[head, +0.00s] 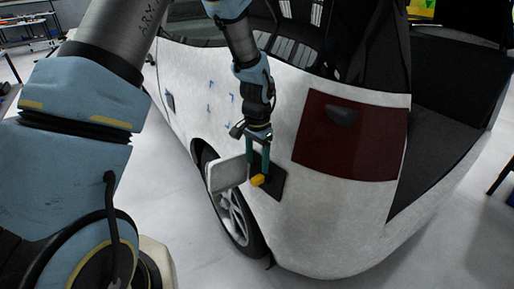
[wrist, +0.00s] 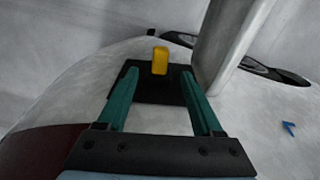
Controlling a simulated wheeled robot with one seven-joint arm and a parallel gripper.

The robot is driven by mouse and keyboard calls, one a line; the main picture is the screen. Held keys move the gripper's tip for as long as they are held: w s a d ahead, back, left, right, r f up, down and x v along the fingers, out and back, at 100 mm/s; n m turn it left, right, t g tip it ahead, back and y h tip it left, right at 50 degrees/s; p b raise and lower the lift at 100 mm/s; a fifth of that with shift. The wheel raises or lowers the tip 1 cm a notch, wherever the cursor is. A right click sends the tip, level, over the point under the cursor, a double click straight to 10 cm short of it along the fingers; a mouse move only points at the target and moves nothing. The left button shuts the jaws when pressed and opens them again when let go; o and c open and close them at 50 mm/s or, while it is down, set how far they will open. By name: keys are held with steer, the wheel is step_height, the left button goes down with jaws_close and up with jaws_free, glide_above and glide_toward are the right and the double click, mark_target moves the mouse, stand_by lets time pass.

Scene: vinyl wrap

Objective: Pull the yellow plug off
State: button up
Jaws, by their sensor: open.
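The yellow plug (head: 257,181) sticks out of a dark square recess (head: 272,178) in the white car's side, beside the open fuel flap (head: 228,173). In the wrist view the plug (wrist: 160,60) is upright in the picture at the far end of the dark recess (wrist: 157,95). My gripper (head: 258,169) has its two green fingers just above the plug in the head view. In the wrist view my gripper (wrist: 159,75) is open, with one finger to each side of the plug's line and a gap to both. Nothing is held.
The white flap (wrist: 225,40) stands up close by my right finger in the wrist view. The rear wheel (head: 235,215) is below it, and a dark red panel (head: 350,137) lies to the right. Small blue marks (head: 211,109) dot the car body. The floor at the front right is clear.

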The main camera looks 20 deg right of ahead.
mark_target(254, 179)
steer(key=shift+f+p, duration=0.65)
steer(key=shift+f, duration=2.3)
jaws_close()
steer(key=c, duration=0.6)
jaws_free()
jaws_close()
steer(key=shift+s+a+r, duration=0.1)
steer(key=shift+s+a, duration=0.15)
steer(key=shift+a, duration=0.45)
steer(key=s+a, duration=0.2)
steer(key=a, duration=0.4)
steer(key=shift+s+a+r+p, duration=0.15)
steer(key=shift+s+r+p, duration=0.1)
steer(key=shift+r+p, duration=0.15)
